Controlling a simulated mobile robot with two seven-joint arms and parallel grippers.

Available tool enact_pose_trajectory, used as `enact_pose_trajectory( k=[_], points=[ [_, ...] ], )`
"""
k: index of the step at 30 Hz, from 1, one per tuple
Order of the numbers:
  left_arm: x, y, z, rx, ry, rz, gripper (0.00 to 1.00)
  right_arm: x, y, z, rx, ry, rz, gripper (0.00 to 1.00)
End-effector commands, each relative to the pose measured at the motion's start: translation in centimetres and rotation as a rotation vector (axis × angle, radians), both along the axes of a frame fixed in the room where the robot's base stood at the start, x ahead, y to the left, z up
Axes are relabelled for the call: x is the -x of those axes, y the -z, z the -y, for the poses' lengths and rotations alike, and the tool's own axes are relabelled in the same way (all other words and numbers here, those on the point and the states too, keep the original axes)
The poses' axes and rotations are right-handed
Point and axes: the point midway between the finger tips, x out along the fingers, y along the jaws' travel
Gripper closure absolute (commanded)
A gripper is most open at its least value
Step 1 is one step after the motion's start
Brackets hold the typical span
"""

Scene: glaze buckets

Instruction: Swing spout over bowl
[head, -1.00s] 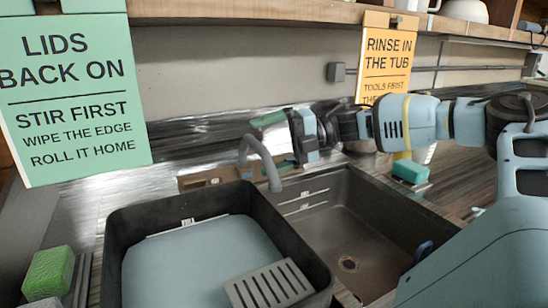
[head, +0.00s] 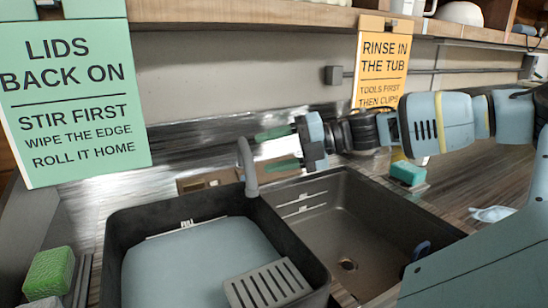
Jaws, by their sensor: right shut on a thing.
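The grey curved spout (head: 247,168) stands at the back of the sink. Its downturned end shows above the back right rim of the dark tub, left of the sink bowl. My right gripper (head: 276,150) reaches in from the right, with its green fingers at the spout, one above the other. It is shut on the spout; the contact itself is hard to see. The dark sink bowl (head: 372,232) lies to the right, with a drain in its floor. My left gripper is not in view.
Signs (head: 70,95) hang along the back.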

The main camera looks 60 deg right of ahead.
Motion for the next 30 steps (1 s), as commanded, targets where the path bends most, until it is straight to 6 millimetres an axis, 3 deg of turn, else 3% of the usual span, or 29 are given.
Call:
enact_pose_trajectory(
  k=[30],
  points=[
    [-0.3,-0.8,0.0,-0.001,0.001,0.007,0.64,4.9,-0.5,3.4,0.01,0.01,-0.006,0.57]
  ],
)
